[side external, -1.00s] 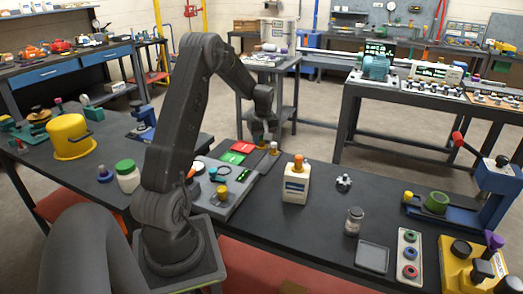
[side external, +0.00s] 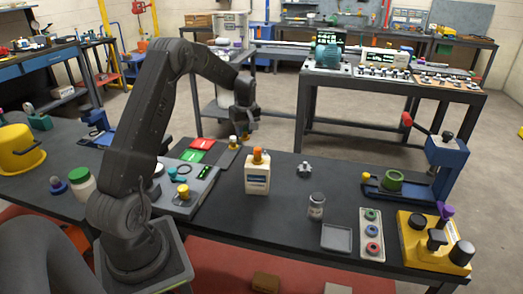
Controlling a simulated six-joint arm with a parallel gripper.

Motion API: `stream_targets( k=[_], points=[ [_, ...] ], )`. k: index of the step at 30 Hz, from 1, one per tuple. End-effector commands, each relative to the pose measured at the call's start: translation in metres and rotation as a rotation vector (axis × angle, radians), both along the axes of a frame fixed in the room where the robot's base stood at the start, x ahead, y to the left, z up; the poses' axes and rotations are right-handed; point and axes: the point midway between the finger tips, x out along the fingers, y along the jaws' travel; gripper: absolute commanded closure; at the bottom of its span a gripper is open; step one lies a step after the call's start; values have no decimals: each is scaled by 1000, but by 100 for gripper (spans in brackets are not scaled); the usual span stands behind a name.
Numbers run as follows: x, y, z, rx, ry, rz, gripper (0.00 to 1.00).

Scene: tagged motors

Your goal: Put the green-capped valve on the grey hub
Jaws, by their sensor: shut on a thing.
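My gripper (side external: 243,126) is over the back edge of the dark bench, with its fingers pointing down. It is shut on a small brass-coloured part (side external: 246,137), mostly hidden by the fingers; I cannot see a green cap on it. A similar yellow-topped part (side external: 233,142) stands on a pale pad just to its left. A small grey knobbed piece (side external: 304,171) sits on the bench to the right and may be the grey hub; the view is too small to be sure. Nothing is on top of it.
An orange-capped white bottle (side external: 257,174) stands between my gripper and the grey piece. A grey-lidded jar (side external: 316,206), an empty tray (side external: 337,238), a ring-button panel (side external: 372,234) and a blue press (side external: 447,160) are at the right. Red and green pads (side external: 202,143) lie left.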

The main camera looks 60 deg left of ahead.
Motion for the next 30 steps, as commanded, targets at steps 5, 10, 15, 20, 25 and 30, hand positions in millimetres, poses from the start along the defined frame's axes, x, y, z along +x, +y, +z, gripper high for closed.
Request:
stream_targets(
  k=[5, 10, 15, 20, 25, 30],
  points=[
    [35, -19, -24, -1, 1, -4, 98],
    [55, -28, -37, 0, 0, 0, 98],
    [60, -31, -44, 0, 0, 1, 98],
    [59, -31, -64, -1, 2, 1, 98],
    [60, -31, -81, 1, -1, 1, 98],
    [60, -31, -80, 1, -2, 1, 98]
  ],
)
